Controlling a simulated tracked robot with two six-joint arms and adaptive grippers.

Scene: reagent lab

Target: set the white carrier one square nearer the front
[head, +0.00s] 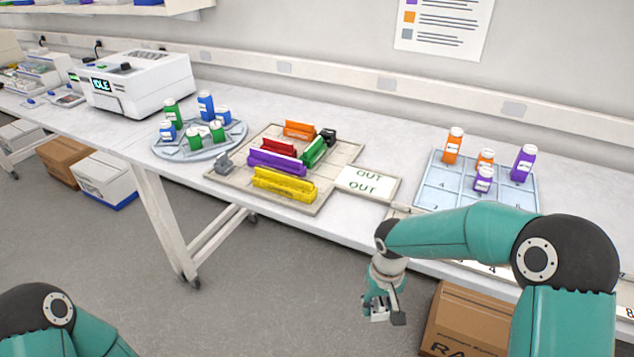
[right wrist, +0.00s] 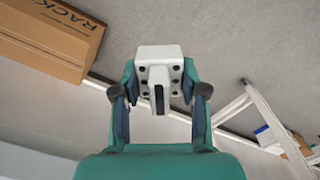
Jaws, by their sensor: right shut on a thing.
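The white carrier (right wrist: 158,53) is between the fingers of my right gripper (right wrist: 160,92), a pale block with dark holes and a dark slot. My right gripper (head: 384,308) is shut on it, in the air in front of the bench edge, over the floor. In the head view the carrier (head: 378,312) shows only small and partly hidden by the fingers. The beige grid board (head: 329,187) lies on the bench, left of and beyond the gripper. My left gripper is out of view.
On the board stand yellow (head: 284,185), purple (head: 277,162), red (head: 279,147), orange (head: 299,129) and green (head: 314,151) carriers. An OUT plate (head: 367,183) adjoins its right side. A blue tray with bottles (head: 430,200) is farther right. A cardboard box (head: 465,318) stands below the bench.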

